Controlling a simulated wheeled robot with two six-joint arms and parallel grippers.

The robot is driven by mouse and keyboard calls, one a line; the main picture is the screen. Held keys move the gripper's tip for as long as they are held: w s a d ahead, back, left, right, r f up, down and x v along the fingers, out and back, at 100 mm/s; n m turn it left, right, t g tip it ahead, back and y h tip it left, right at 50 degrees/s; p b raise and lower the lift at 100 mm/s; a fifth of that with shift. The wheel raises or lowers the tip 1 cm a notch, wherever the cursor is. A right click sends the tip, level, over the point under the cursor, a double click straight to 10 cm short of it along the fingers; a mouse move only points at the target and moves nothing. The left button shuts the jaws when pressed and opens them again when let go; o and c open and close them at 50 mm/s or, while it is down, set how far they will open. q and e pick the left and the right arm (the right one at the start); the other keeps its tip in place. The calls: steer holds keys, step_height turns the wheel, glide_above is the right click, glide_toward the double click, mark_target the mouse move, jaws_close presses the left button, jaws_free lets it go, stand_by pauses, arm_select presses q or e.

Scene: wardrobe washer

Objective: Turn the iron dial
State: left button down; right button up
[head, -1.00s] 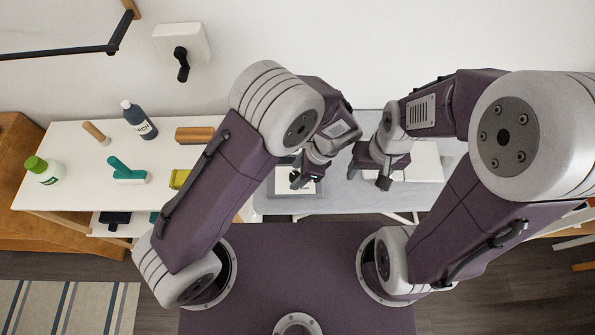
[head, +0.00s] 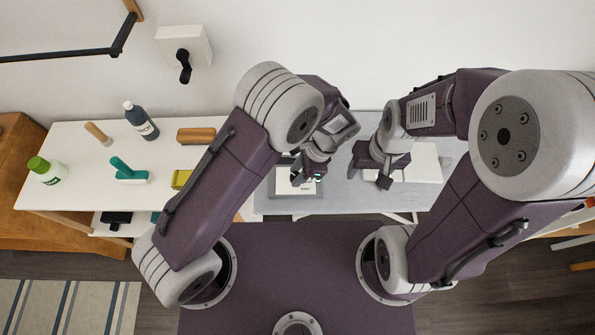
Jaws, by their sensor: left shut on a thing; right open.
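My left gripper (head: 308,180) points down over a white and grey appliance (head: 283,190), which looks like the iron, on the grey ironing board (head: 345,200). The gripper is shut on a small part at the appliance's top, which seems to be the dial. The fingers and wrist hide the dial itself, so its angle cannot be read. My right gripper (head: 385,182) is open and empty above the board, to the right of the appliance and apart from it.
A white folded-looking item (head: 428,165) lies at the board's right. A wall box with a black lever (head: 185,50) hangs above.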

arm_select(q)
steer(key=n, duration=0.1)
steer(key=n+g+p, duration=0.1)
steer(key=n, duration=0.1)
steer(key=shift+w+r+n+h, duration=0.1)
steer(key=shift+w+n+h, duration=0.05)
steer(key=shift+n+h, duration=0.15)
steer(key=shift+w+n+g+h+p, duration=0.1)
steer(key=shift+n+g+h+p, duration=0.25)
steer(key=shift+n, duration=0.65)
steer(key=shift+n+g+h+p, duration=0.1)
steer(key=shift+n+g, duration=0.35)
steer(key=shift+n, duration=0.55)
steer(key=c, duration=1)
jaws_free()
steer(key=shift+c, duration=0.2)
steer(key=b+v, duration=0.1)
steer(key=v, duration=0.8)
